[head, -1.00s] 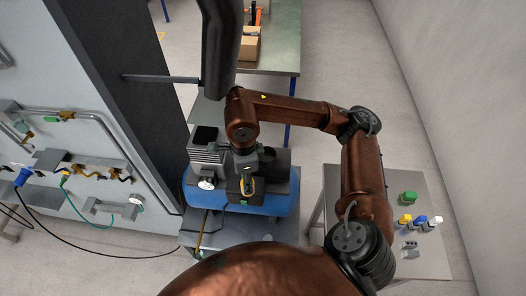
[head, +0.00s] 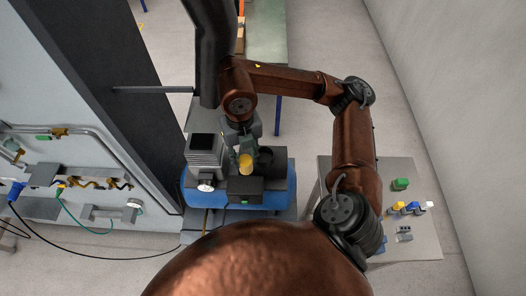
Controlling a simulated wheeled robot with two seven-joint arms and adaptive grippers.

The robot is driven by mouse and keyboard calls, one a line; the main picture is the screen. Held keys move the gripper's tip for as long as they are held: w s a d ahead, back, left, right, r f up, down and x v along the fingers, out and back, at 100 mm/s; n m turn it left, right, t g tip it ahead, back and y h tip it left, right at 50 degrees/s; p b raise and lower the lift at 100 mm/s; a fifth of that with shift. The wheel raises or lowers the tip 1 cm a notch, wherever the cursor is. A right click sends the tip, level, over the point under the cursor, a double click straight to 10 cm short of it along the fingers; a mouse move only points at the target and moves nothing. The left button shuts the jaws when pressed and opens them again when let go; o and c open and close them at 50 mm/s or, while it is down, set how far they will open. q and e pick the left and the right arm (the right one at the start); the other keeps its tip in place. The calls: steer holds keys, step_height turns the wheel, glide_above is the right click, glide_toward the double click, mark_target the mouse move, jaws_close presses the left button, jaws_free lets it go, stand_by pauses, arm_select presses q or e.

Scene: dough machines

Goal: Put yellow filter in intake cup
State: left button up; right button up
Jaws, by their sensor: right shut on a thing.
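The yellow filter (head: 246,163) is a small yellow cylinder held over the blue compressor (head: 278,196). My right gripper (head: 245,153) points down and is shut on it. A dark round opening, which looks like the intake cup (head: 266,158), is just right of the filter on top of the compressor. The filter looks apart from the cup, though its exact height is hard to tell. My left gripper is not in view.
A grey ribbed block (head: 205,156) and a gauge (head: 206,185) stand left of the filter. A black box (head: 244,188) is in front. The right side table (head: 420,246) holds small green, yellow, blue and white items. A wall panel with pipes and cables is at left.

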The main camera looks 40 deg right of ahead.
steer(key=w+d+f+p, duration=0.1)
steer(key=d+f+p, duration=0.1)
steer(key=d+f, duration=0.1)
steer(key=w+d+f+p, duration=0.2)
steer(key=d+f, duration=0.2)
steer(key=w+d+f+p, duration=0.1)
steer(key=d+f, duration=0.3)
steer(key=shift+w+d+f+p, duration=0.15)
steer(key=shift+w+f+p, duration=0.1)
steer(key=shift+w+p, duration=0.15)
steer(key=shift+f, duration=0.4)
steer(key=shift+f, duration=0.1)
steer(key=o, duration=0.8)
